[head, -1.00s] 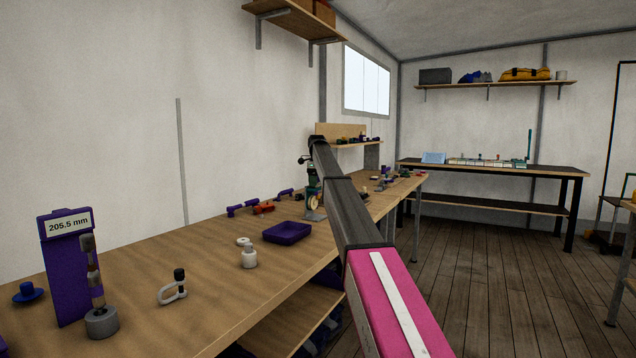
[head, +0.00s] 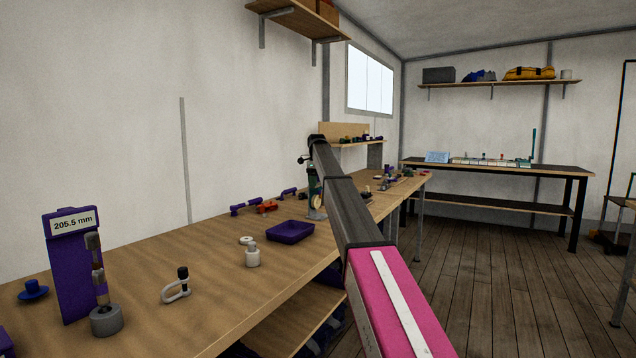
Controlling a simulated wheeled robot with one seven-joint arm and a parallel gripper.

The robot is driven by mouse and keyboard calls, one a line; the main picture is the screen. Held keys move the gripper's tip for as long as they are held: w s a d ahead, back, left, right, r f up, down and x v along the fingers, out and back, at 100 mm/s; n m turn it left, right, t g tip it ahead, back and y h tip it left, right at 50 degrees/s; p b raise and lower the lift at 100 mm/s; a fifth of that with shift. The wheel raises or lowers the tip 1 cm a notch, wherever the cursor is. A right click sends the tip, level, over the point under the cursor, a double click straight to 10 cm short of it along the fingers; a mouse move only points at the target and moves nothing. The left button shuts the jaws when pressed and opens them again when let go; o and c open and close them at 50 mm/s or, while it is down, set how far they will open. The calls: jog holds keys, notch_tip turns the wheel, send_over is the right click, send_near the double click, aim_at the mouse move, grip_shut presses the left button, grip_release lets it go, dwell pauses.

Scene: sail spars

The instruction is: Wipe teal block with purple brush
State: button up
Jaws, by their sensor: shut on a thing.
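My arm reaches from the lower right over the long wooden bench (head: 150,268). Its far end is at the dark joint near the middle of the view. My gripper is hidden behind the arm, so what it holds does not show. I cannot make out a teal block or a purple brush for certain. Two small purple pieces lie along the back of the bench, one at the left (head: 243,209) and one farther right (head: 287,193). They are too small to identify. Small items on the far part of the bench are also too small to tell.
A purple tray (head: 290,232), a white bottle-like piece (head: 253,258), a metal shackle (head: 176,290) and a purple stand marked 205.5 mm (head: 72,275) stand on the bench. A green press-like tool (head: 315,205) is partly behind my arm. A dark table (head: 500,172) stands beyond open floor (head: 480,270).

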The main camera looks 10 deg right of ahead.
jog(key=shift+s+a, duration=0.3)
jog(key=shift+s, duration=0.2)
jog(key=shift+w, duration=0.15)
jog(key=shift+w+d, duration=0.75)
jog(key=shift+w, duration=0.2)
jog(key=shift+w, duration=0.15)
jog(key=shift+w+d, duration=0.8)
jog(key=shift+w, duration=0.15)
jog(key=shift+s, duration=0.15)
jog(key=shift+s+a, duration=0.85)
jog(key=shift+s, duration=0.15)
